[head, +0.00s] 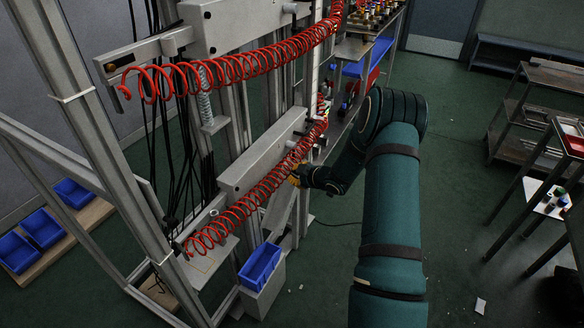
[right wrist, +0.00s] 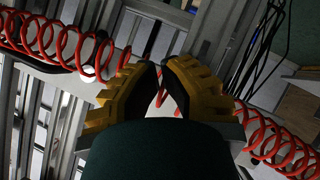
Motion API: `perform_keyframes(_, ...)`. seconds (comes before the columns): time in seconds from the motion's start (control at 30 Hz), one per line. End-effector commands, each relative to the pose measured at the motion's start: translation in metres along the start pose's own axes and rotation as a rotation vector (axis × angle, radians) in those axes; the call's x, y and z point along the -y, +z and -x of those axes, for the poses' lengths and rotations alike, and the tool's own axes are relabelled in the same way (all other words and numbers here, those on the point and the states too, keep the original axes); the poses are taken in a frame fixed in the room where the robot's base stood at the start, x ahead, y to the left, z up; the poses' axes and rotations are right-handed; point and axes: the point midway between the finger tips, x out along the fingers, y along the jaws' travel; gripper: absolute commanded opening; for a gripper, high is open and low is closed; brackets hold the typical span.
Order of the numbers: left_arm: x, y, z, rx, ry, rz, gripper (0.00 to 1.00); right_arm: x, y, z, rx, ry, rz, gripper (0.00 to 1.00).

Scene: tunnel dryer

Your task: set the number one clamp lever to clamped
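I cannot pick out a lever marked number one in either view. A small white round knob (right wrist: 87,72) shows in the right wrist view, left of my fingers by the red coiled hose; I cannot tell whether it belongs to the clamp lever. My right gripper (head: 294,179) has yellow fingers and is close to the lower grey beam (head: 262,153) and its red coiled hose (head: 262,187). In the right wrist view the right gripper (right wrist: 161,67) has a narrow gap between its fingers, with red hose visible through it. Nothing is clearly gripped. My left gripper is out of view.
An upper red coil (head: 240,66) runs along the upper beam of the metal frame. A blue bin (head: 260,266) stands below the lower beam. Black cables hang inside the frame. A dark cart (head: 522,150) stands at the right, with open green floor between.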

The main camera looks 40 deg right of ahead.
Motion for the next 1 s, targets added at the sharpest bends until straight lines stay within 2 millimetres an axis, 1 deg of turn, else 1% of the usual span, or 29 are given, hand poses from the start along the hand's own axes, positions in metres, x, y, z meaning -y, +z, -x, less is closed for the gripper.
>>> perform_keyframes(0.03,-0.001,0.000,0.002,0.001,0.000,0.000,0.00,0.004,0.002,0.010,0.001,0.000,-0.003,0.00)
perform_keyframes(0.1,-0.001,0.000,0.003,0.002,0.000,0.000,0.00,0.010,0.005,0.020,0.001,0.000,-0.002,0.00)
perform_keyframes(0.2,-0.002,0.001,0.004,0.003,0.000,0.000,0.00,0.017,0.008,0.032,0.001,0.000,-0.001,0.00)
perform_keyframes(0.33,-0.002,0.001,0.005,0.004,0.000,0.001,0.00,0.022,0.010,0.040,-0.001,0.001,-0.001,0.00)
perform_keyframes(0.5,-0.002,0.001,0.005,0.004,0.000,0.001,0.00,0.024,0.011,0.043,-0.001,0.001,0.001,0.00)
perform_keyframes(1.0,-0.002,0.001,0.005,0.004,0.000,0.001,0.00,0.025,0.011,0.042,-0.001,0.000,-0.001,0.00)
